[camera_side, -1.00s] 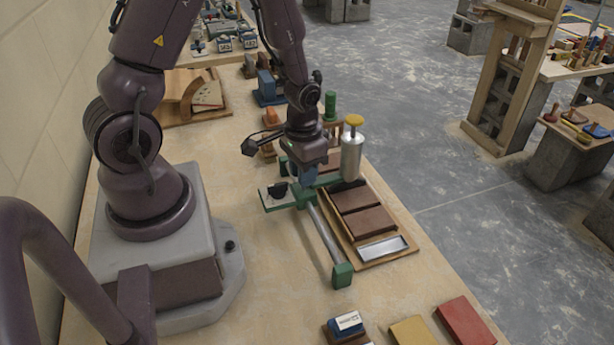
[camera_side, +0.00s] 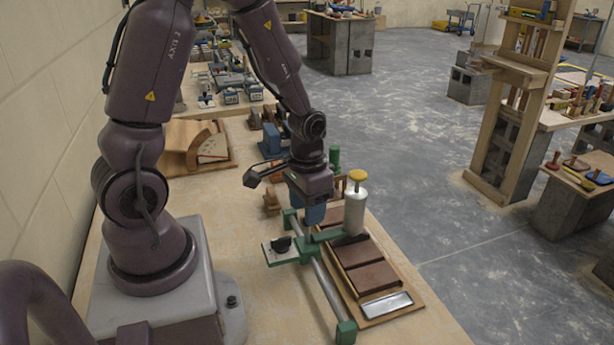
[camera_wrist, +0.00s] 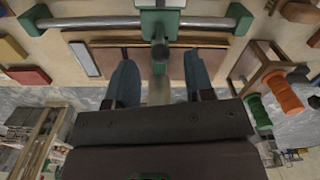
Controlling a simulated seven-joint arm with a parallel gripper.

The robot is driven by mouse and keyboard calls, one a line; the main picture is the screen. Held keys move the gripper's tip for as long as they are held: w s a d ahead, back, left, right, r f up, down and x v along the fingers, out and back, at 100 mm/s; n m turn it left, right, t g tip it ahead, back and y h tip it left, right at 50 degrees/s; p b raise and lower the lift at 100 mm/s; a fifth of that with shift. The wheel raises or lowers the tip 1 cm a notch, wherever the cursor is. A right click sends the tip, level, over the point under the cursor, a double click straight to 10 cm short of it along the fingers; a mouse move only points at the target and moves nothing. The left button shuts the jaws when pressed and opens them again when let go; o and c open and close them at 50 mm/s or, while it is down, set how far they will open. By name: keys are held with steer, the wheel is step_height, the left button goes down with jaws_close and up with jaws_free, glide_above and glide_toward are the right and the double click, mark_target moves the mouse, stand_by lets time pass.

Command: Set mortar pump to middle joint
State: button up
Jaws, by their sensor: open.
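The mortar pump (camera_side: 355,208), a silver cylinder with a yellow cap, stands upright on a green carriage (camera_side: 322,244) that rides a metal rail (camera_side: 328,287). The pump is over the far part of a wooden tray (camera_side: 414,311) of red-brown bricks (camera_side: 368,277). I cannot tell exactly which joint is under it. My gripper (camera_side: 315,213) is just above the carriage, left of the pump, with its blue fingers pointing down. In the wrist view my gripper (camera_wrist: 160,82) is open, with a green carriage part (camera_wrist: 160,52) showing between the fingers, apparently untouched.
A green end block (camera_side: 346,331) closes the rail's near end. A silver metal pan (camera_side: 387,305) lies at the tray's near end. A green-handled tool (camera_side: 334,157) and a blue block (camera_side: 272,138) stand behind the gripper. The bench left of the rail is mostly clear.

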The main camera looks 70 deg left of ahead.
step_height(320, 180, up, 8)
stand_by(0.5)
steer(key=s+d+r+m+t, duration=0.1)
steer(key=s+d+r+t, duration=0.1)
steer(key=r, duration=0.5)
steer(key=s+d+r+m+t, duration=0.1)
steer(key=s+d+r+t, duration=0.2)
steer(key=s+d+r, duration=0.2)
step_height(320, 180, up, 2)
steer(key=shift+d+t, duration=0.3)
steer(key=shift+d, duration=0.4)
